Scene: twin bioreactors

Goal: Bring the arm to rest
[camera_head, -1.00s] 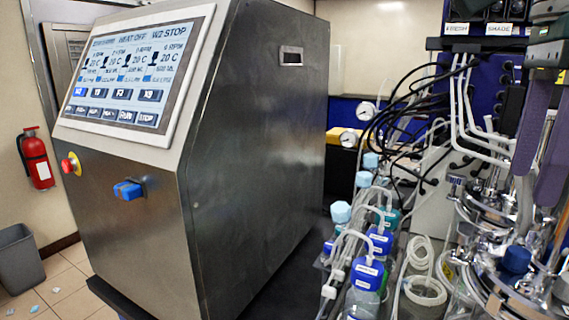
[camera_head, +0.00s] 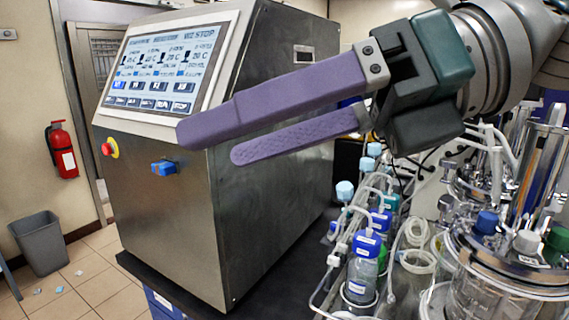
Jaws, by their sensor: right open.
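My right gripper (camera_head: 207,145) reaches in from the upper right, its two purple fingers pointing left. The fingers are apart with nothing between them. I cannot tell how far the fingertips are from the cabinet. The arm hides part of the back of the bench. My left gripper is not in view.
Capped bottles (camera_head: 362,270) with tubing stand right of the cabinet. Glass bioreactor vessels (camera_head: 490,285) stand at the right. The cabinet front has a red stop button (camera_head: 108,149) and a blue switch (camera_head: 163,168). A grey bin (camera_head: 40,243) and a fire extinguisher (camera_head: 62,150) are at the left.

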